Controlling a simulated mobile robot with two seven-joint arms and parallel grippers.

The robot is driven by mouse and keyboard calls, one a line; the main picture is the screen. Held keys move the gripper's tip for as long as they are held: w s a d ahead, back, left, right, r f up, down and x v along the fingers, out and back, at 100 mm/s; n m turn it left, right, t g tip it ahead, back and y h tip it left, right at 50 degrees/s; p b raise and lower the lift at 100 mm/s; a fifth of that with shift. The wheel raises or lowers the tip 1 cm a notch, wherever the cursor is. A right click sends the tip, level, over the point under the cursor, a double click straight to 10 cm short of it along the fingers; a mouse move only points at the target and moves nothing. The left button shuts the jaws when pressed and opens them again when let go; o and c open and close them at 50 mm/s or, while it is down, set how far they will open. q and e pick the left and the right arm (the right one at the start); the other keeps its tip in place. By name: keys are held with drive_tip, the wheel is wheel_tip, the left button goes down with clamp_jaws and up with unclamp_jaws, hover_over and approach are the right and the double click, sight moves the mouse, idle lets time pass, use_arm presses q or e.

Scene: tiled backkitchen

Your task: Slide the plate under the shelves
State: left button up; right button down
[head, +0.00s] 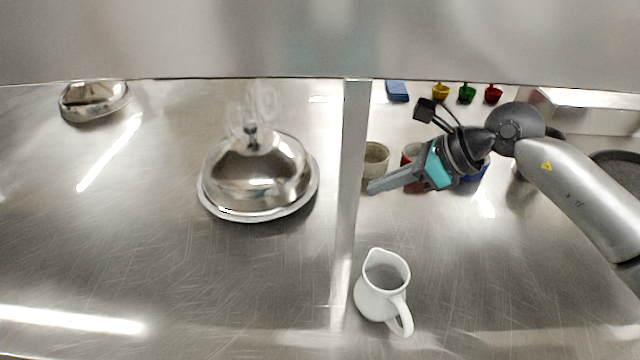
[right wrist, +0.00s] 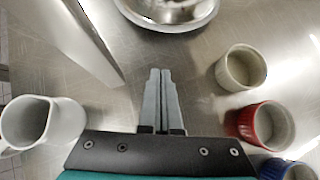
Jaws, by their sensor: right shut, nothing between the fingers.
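A silver plate (head: 221,211) with a shiny dome cover (head: 258,165) on it sits on the steel counter, left of the upright post, in the head view. The plate's near rim also shows at the top of the right wrist view (right wrist: 160,27). The shelf (head: 200,40) spans the top of the head view. My right gripper (head: 370,188) is shut and empty, to the right of the plate and apart from it, by the post. Its fingers (right wrist: 161,72) point towards the plate in the right wrist view. My left gripper is not in view.
A metal post (head: 348,200) stands between plate and right arm. A white jug (head: 382,290) stands in front. A beige cup (head: 376,158) and red and blue cups are close to my right gripper. Another domed dish (head: 94,100) is at back left. The front-left counter is clear.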

drive_tip(key=x, duration=0.4)
drive_tip(key=b+x, duration=0.1)
drive_tip(key=x, duration=0.4)
drive_tip(key=shift+s, duration=0.2)
drive_tip(key=a, duration=0.1)
drive_tip(key=w+a, duration=0.1)
drive_tip(key=a, duration=0.1)
drive_tip(key=shift+w, duration=0.2)
drive_tip(key=shift+w+a, duration=0.2)
drive_tip(key=shift+a, duration=0.15)
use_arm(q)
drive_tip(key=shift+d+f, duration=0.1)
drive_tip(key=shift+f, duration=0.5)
use_arm(e)
drive_tip(key=shift+a, duration=0.1)
